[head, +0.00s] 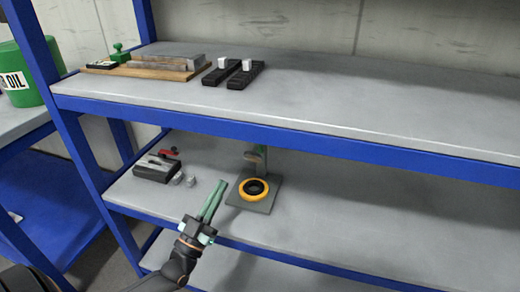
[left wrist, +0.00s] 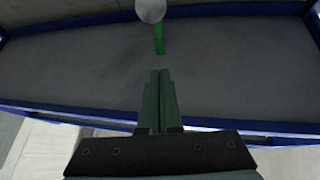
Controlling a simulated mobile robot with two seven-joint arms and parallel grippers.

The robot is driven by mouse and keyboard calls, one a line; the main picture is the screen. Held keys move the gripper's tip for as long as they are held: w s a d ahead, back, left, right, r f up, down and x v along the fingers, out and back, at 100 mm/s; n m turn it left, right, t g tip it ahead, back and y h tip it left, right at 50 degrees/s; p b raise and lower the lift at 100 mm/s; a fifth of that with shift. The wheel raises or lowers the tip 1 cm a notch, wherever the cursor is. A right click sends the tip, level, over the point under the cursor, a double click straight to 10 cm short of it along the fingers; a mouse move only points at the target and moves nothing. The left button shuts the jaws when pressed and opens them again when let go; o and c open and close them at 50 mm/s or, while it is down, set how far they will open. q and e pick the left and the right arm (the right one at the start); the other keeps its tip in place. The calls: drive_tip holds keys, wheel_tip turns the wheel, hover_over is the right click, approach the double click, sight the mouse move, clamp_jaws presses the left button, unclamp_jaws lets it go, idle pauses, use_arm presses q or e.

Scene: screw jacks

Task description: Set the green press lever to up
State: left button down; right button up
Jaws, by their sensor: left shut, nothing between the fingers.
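In the left wrist view a short green bar (left wrist: 159,40), which looks like the green press lever, stands beyond my fingertips. A grey ball (left wrist: 150,10) is at its upper end, cut by the top edge. In the head view I cannot make out this lever clearly. A small press-like stand (head: 258,157) rises on the lower shelf, with a yellow-and-black ring (head: 254,189) on its base plate. My left gripper (head: 220,185) is shut and empty, left of that plate. It also shows in the left wrist view (left wrist: 160,75), apart from the green bar. My right gripper is not in view.
On the lower shelf (head: 350,219) a grey box (head: 156,168), a red handle (head: 169,152) and small grey knobs (head: 190,181) sit to the left. The upper shelf (head: 350,98) overhangs. Its black blocks (head: 246,75) stand at left. The lower shelf's right side is clear.

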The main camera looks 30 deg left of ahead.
sight(255, 147)
use_arm(q)
drive_tip(key=b+x, duration=0.1)
drive_tip(key=x, duration=1.3)
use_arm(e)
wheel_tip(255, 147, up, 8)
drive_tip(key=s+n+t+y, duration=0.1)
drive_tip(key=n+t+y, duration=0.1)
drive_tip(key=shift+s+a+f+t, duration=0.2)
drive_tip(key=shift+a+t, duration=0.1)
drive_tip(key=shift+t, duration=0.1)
use_arm(q)
drive_tip(key=shift+r, duration=0.1)
